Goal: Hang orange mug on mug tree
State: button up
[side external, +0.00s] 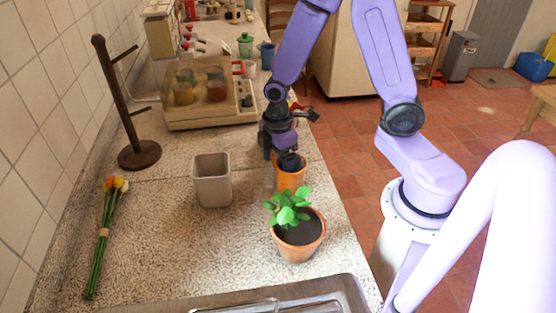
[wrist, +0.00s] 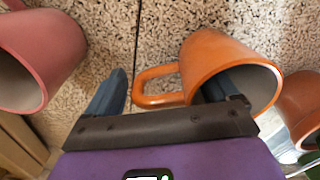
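The orange mug (side external: 291,178) stands on the speckled counter at the right, behind the potted plant. In the wrist view the orange mug (wrist: 205,62) has its opening toward me and its handle pointing left. My gripper (side external: 283,153) is low over this mug, pointing down. In the wrist view my gripper (wrist: 163,85) has its fingers spread apart. The right finger reaches into the mug's opening; the left finger is outside, left of the handle, with a gap. The dark brown mug tree (side external: 123,105) stands at the back left by the tiled wall, its pegs pointing right.
A beige square container (side external: 212,180) stands between mug and tree. A potted plant (side external: 297,235) stands in front. Flowers (side external: 103,235) lie at the left. A pink mug (wrist: 38,55) shows at the wrist view's left. A sink (side external: 270,297) is at the front.

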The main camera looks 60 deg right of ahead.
jog(key=shift+r, duration=0.1)
notch_tip(320, 180, up, 12)
jog(key=shift+s+r, duration=0.1)
jog(key=shift+s, duration=0.05)
jog(key=s+a, duration=0.2)
jog(key=s, duration=1.5)
jog(key=shift+s+a+r+m, duration=0.2)
jog(key=shift+a+r+m, duration=0.1)
jog(key=shift+m, duration=0.1)
jog(key=c, duration=1)
jog(key=shift+o, duration=0.2)
